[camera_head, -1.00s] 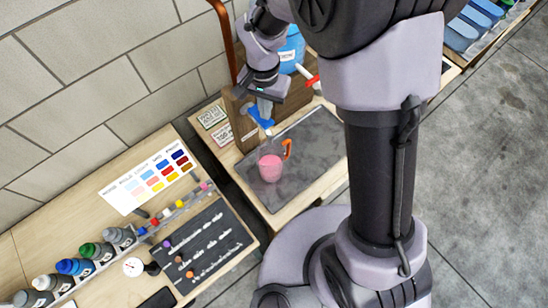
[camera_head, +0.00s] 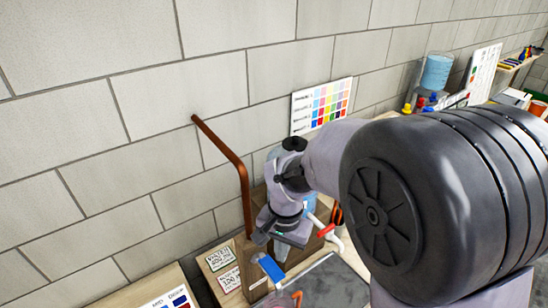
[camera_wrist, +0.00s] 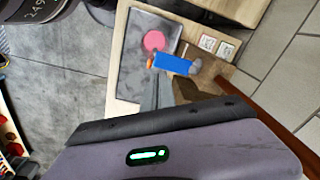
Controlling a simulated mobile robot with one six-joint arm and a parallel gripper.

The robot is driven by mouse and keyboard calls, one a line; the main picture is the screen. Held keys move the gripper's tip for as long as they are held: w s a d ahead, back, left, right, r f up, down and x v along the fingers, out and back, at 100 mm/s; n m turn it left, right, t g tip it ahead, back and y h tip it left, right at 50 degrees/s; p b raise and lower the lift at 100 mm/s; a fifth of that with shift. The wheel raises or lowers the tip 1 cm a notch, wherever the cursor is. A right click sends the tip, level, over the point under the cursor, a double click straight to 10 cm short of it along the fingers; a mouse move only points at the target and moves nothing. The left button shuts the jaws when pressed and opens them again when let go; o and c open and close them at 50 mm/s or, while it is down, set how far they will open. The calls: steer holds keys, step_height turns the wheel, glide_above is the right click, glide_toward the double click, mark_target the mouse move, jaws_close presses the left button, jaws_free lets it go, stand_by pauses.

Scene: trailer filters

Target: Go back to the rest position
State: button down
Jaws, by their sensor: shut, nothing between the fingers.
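My gripper (camera_head: 281,254) is shut and empty, pointing down beside the wooden stand at the wall. In the wrist view its closed fingers (camera_wrist: 157,90) point toward a blue tap handle (camera_wrist: 173,64). The blue handle also shows just below and left of the gripper in the head view (camera_head: 271,268). I cannot tell whether they touch. A cup of pink liquid (camera_wrist: 154,41) stands on the dark mat beyond the handle.
A copper pipe (camera_head: 235,160) runs along the wall close to my arm. A red-handled valve (camera_head: 326,231) is right of the gripper. Label cards (camera_head: 220,257) lie at left. A colour chart (camera_head: 321,105) stands behind. The grey floor (camera_wrist: 62,75) is open.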

steer(key=s+d+f+t+b, duration=0.2)
steer(key=s+f+b, duration=0.3)
steer(key=s+b, duration=0.3)
steer(key=s+d+f+t+y+b, duration=0.1)
steer(key=s+d+f+t+b, duration=0.2)
steer(key=b, duration=1.2)
steer(key=s+d+f, duration=0.2)
steer(key=s+f, duration=0.1)
steer(key=s, duration=0.2)
steer(key=shift+s+d+n+y, duration=0.2)
steer(key=shift+s+n+y, duration=0.1)
steer(key=shift+n, duration=0.1)
